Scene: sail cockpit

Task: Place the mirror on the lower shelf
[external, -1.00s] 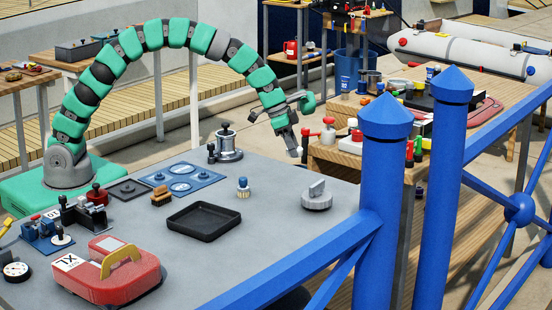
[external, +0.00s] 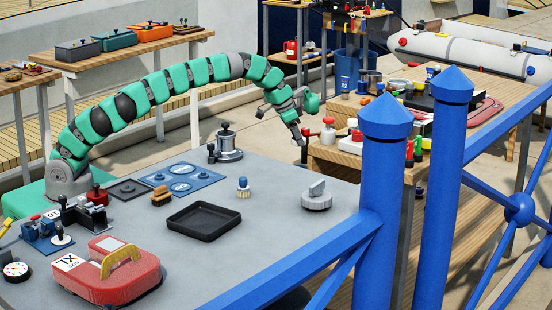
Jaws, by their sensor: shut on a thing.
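My gripper (external: 299,134) is at the end of my green arm, beyond the far edge of the grey table and just left of the wooden bench (external: 335,157).
The grey table (external: 270,235) carries a black tray (external: 204,221), a red case (external: 108,272), a grey knob (external: 317,196) and a metal pot-like fitting (external: 229,146). Blue railing posts (external: 383,190) stand in front. The wooden bench is crowded with several bottles and tools.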

